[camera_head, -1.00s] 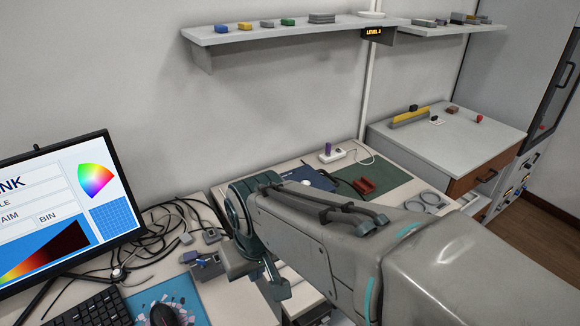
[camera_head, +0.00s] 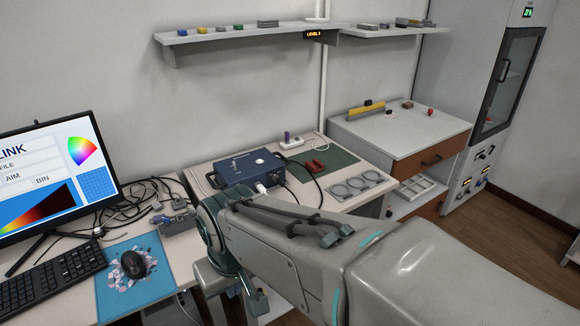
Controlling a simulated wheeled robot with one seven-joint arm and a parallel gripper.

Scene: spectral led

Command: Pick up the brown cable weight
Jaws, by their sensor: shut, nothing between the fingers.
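A small brown block (camera_head: 408,104) lies on the grey top of the cabinet at the right. It may be the brown cable weight, but it is too small to tell for sure. My gripper (camera_head: 240,298) hangs low at the front, by the gap between the two desks, far from the block. It is shut and empty, and my arm partly hides it.
The left desk holds a monitor (camera_head: 48,178), a keyboard (camera_head: 50,276), a mouse (camera_head: 133,263) and loose dark cables (camera_head: 120,207). A blue box (camera_head: 248,168) and a red holder (camera_head: 316,168) stand on the middle desk. A shelf (camera_head: 240,32) runs above.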

